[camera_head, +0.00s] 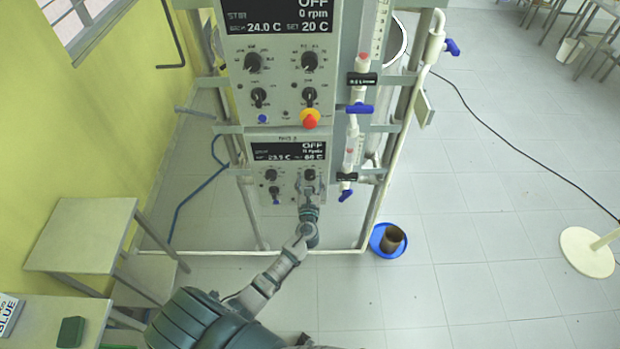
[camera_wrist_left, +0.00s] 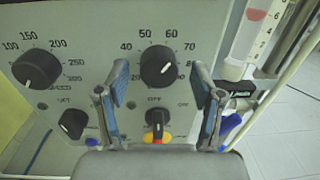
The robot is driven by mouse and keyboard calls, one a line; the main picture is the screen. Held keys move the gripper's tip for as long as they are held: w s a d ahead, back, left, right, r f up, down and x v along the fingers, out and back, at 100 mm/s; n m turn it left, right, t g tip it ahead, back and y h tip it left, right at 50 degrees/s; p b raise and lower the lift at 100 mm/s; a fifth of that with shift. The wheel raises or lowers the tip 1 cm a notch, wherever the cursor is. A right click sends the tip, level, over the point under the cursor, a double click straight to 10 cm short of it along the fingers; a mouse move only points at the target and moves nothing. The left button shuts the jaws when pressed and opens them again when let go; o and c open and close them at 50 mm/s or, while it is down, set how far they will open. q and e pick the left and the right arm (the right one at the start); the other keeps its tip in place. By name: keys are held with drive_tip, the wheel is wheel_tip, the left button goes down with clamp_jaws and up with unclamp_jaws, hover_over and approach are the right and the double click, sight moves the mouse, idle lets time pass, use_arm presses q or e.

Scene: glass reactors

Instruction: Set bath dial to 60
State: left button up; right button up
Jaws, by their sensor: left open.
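The lower control box (camera_head: 258,139) carries the bath controls, and its display (camera_head: 289,151) reads OFF, about 23.9 C, with a set value near 68 C. In the left wrist view the black dial (camera_wrist_left: 158,66) has a scale from 40 past 80 around it, with 60 at upper right of the knob. Its small white mark is on the lower part of the face; the exact setting is unclear. My left gripper (camera_head: 309,190) is at the right-hand knobs of this box. In the wrist view its open fingers (camera_wrist_left: 164,97) are either side of the dial, apart from it.
Below the dial are an OFF/ON switch (camera_wrist_left: 157,120) and a red-yellow button (camera_wrist_left: 158,138). A speed knob (camera_wrist_left: 37,68) is at left. The upper box (camera_head: 280,87) is above. Blue-handled valves (camera_head: 359,108) stand close at right.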

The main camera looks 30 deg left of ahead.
use_arm(q)
drive_tip(key=shift+w+a, duration=0.3)
drive_tip(key=shift+w, duration=0.15)
drive_tip(key=shift+c, duration=0.2)
drive_tip(key=c, duration=1.1)
drive_tip(key=shift+f+n+b, duration=0.25)
drive_tip(key=shift+n+b, duration=0.6)
drive_tip(key=shift+n, duration=0.15)
drive_tip(key=shift+r+n, duration=0.2)
drive_tip(key=shift+n, duration=0.4)
